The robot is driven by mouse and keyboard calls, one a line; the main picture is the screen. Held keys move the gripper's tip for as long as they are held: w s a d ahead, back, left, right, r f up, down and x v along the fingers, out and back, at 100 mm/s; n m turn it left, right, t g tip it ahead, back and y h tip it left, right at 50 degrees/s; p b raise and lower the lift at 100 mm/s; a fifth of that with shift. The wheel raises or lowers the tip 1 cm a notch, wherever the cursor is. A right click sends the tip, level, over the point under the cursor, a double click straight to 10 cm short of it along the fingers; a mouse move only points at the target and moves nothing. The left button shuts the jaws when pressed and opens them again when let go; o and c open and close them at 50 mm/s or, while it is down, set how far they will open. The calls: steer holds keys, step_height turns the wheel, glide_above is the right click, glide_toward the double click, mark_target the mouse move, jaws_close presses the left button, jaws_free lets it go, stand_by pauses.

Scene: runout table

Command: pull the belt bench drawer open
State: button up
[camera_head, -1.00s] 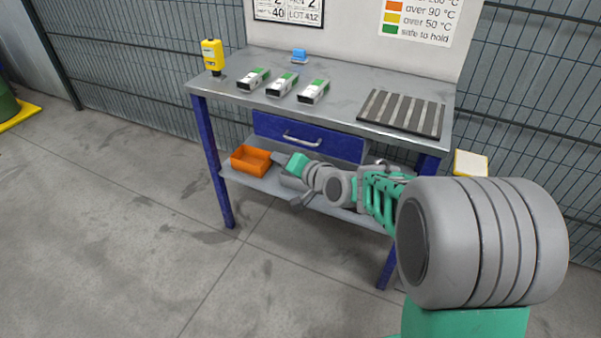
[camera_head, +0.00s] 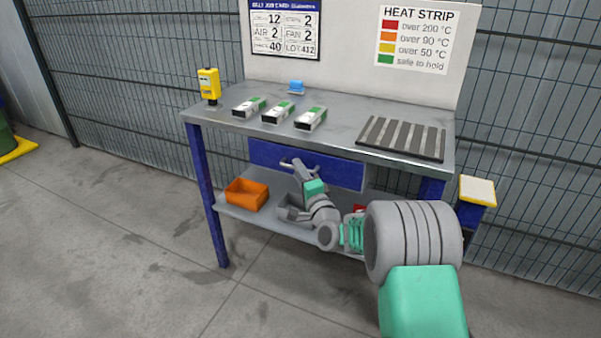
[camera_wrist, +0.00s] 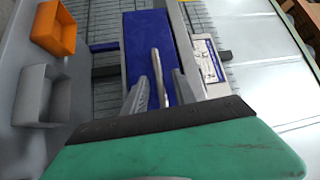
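The belt bench drawer (camera_head: 335,171) has a blue front set under the bench top; it looks shut. Its pale bar handle (camera_wrist: 157,66) shows in the wrist view, running lengthwise between my fingers. In the head view my gripper (camera_head: 297,168) is at the drawer front and covers most of the handle. My gripper (camera_wrist: 160,77) is open in the wrist view, with one finger on each side of the handle and a gap on both sides. How deep the handle sits between the fingers is hard to tell.
The bench top (camera_head: 345,105) bears several items, including a ridged dark mat (camera_head: 402,138) and a yellow device (camera_head: 208,85). On the lower shelf are an orange bin (camera_head: 246,196) and a grey bin (camera_wrist: 41,96). A blue post with a pale top (camera_head: 477,190) stands at right. Floor in front is clear.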

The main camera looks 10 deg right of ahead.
jaws_close()
steer(key=shift+d, duration=0.1)
stand_by(1.2)
